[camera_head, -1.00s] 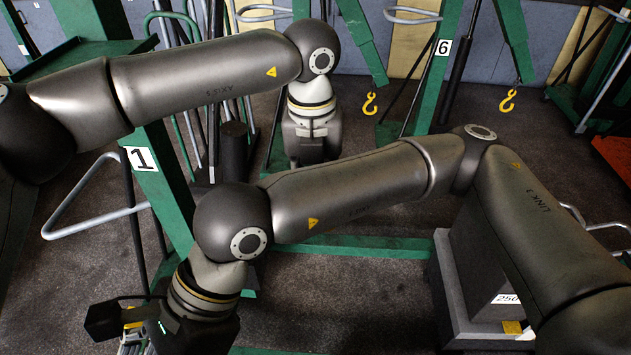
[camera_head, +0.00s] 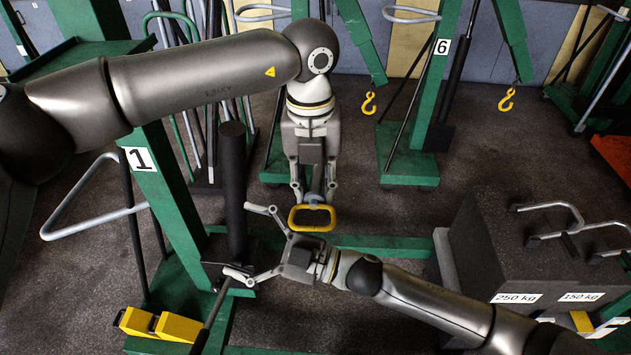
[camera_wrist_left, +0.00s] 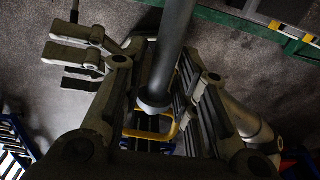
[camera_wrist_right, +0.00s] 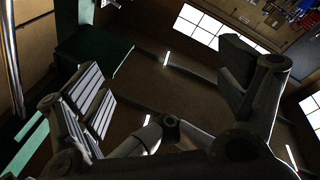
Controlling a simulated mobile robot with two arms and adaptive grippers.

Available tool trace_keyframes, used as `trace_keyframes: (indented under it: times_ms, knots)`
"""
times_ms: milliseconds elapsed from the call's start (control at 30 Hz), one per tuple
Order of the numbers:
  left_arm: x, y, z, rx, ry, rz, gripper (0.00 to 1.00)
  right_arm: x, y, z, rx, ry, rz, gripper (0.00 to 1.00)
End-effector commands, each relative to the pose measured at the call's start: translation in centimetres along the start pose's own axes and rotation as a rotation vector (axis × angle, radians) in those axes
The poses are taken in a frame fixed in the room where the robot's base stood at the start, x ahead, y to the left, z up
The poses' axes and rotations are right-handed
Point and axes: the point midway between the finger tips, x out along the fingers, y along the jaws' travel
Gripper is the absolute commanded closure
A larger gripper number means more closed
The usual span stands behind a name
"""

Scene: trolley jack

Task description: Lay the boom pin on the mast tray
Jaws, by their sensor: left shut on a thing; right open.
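My left gripper (camera_head: 314,196) points down near the middle of the head view. It is shut on the boom pin, whose yellow loop handle (camera_head: 312,218) hangs at the fingertips. The yellow loop also shows between the fingers in the left wrist view (camera_wrist_left: 150,133), beside a grey rod (camera_wrist_left: 172,50). My right gripper (camera_head: 246,242) is open and empty, pointing left toward a black upright cylinder (camera_head: 232,190); contact cannot be told. A flat green tray (camera_head: 75,58), apparently the mast tray, is on the mast marked 1 at upper left and looks bare.
The green mast marked 1 (camera_head: 158,190) stands at left with a grey bar handle (camera_head: 90,225). Yellow blocks (camera_head: 160,324) lie low on its base. Dark weights (camera_head: 500,240) with bar handles stand at right. Yellow hooks (camera_head: 369,103) hang behind. Floor is clear at centre right.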

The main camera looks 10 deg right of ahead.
Motion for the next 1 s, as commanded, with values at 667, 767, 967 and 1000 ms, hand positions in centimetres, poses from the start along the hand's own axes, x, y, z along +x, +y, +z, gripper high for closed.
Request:
trace_keyframes:
  times_ms: [667, 767, 967, 1000]
  knots:
    - [-0.1, 0.0, 0.0, 0.000, -0.001, -0.001, 1.00, -17.2, -5.9, 30.1, 0.299, -0.794, 0.353, 0.10]
    - [-0.1, 0.0, 0.0, 0.000, -0.001, -0.001, 1.00, -21.0, -8.9, 32.6, 0.365, -0.904, 0.379, 0.10]
    - [-0.1, 0.0, 0.0, 0.000, -0.001, -0.001, 1.00, -28.6, -16.0, 35.9, 0.499, -1.114, 0.415, 0.10]
    - [-0.1, 0.0, 0.0, 0.000, -0.001, -0.001, 1.00, -30.0, -17.5, 36.3, 0.526, -1.154, 0.419, 0.10]
